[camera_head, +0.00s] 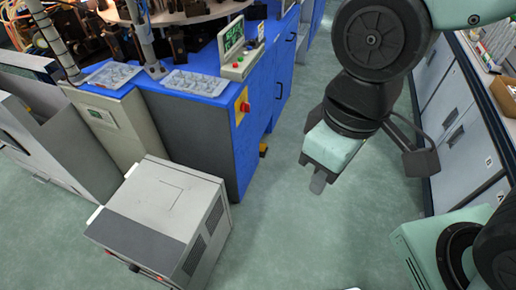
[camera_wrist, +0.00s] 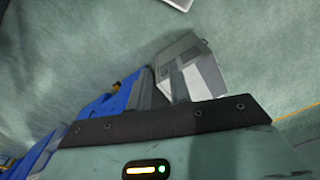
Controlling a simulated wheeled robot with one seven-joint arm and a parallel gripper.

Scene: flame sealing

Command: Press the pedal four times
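The pedal (camera_head: 263,150) is a small yellow and dark piece on the floor at the foot of the blue cabinet, near the middle of the head view. A small orange spot beside the blue cabinet in the wrist view may be the same pedal, but it is too small to be sure. My gripper (camera_head: 318,182) points down over the floor, right of and apart from the pedal in the head view. Its grey fingers look shut together, and nothing shows between them.
The blue cabinet (camera_head: 217,140) carries a red stop button (camera_head: 245,107) and a control panel (camera_head: 240,55). A grey box unit (camera_head: 165,205) stands on the floor at left. Grey drawers (camera_head: 465,135) line the right side. Green floor (camera_head: 270,225) is clear between them.

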